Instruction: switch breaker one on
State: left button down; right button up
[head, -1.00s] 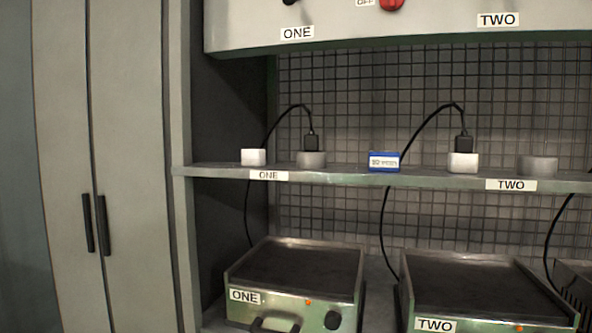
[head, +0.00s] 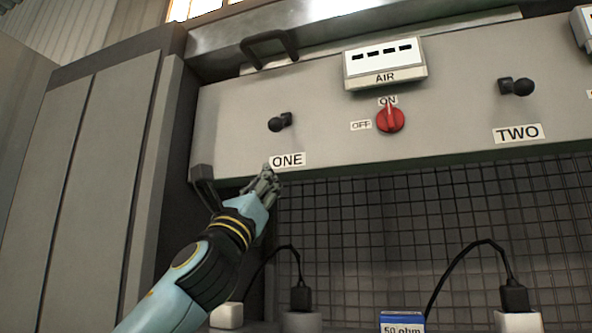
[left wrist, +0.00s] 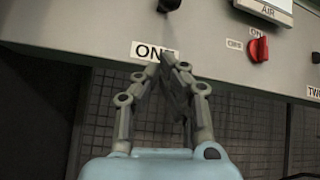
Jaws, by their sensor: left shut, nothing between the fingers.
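Breaker one is a black knob lever (head: 279,122) on the grey panel, above the label ONE (head: 287,160). Its knob points to the left and slightly down in the head view. In the left wrist view the lever (left wrist: 168,5) is at the top edge, partly cut off. My left gripper (head: 268,172) is just below the label, under the lever and apart from it. In the left wrist view its fingertips (left wrist: 172,60) are together and empty, covering the end of the label. My right gripper is not in view.
Right of lever one are a red rotary switch (head: 390,118) and breaker two's lever (head: 517,87). An AIR box (head: 385,65) juts out above. Below the panel are a wire grid (head: 400,215), plugs with cables (head: 300,296) and a blue box (head: 402,320).

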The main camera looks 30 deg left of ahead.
aim_at(279, 124)
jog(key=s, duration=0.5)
pick_arm(q)
jog(key=s+d+r+p+x, duration=0.1)
jog(key=p+x, duration=0.3)
jog(key=x, duration=0.6)
jog(key=shift+a+m+h, duration=0.25)
jog(key=shift+m+h, duration=0.05)
jog(key=shift+m, duration=0.1)
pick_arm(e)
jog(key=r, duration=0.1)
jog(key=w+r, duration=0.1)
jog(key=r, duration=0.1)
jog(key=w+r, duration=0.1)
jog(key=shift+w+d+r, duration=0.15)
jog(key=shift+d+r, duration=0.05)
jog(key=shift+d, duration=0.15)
pick_arm(q)
jog(key=shift+w+r, duration=0.1)
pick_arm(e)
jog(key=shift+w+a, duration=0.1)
pick_arm(q)
jog(key=shift+a+p, duration=0.1)
jog(key=shift+p, duration=0.2)
